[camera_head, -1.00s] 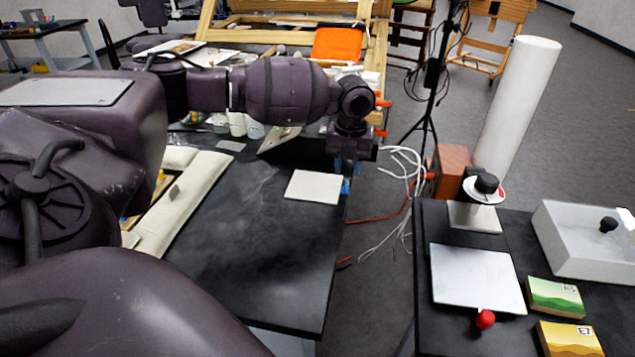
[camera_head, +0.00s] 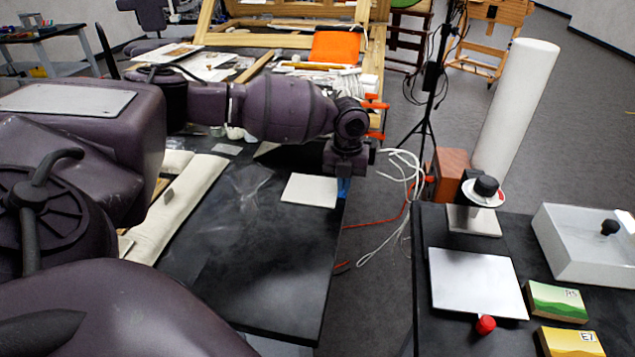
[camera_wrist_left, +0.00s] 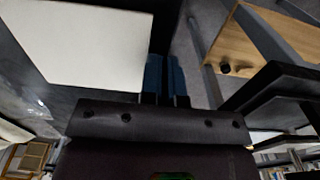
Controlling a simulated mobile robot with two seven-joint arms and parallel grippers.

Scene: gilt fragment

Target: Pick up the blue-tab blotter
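The blue-tab blotter (camera_head: 310,190) is a flat white sheet near the right edge of the black table on the left. It also shows large in the left wrist view (camera_wrist_left: 85,45). My left gripper (camera_head: 343,187) points down at the sheet's right edge, where the tab is. In the left wrist view its blue fingers (camera_wrist_left: 165,75) are close together beside that edge, with a narrow gap. They appear closed on the tab, which they mostly hide. The blotter still looks flat on the table. My right gripper is not in view.
A second black table (camera_head: 470,335) at the right holds a white plate with a red knob (camera_head: 485,324), a white tray (camera_head: 590,255) and green and yellow blocks. A floor gap with cables (camera_head: 375,220) separates the tables. A long pale cushion (camera_head: 185,210) lies left of the blotter.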

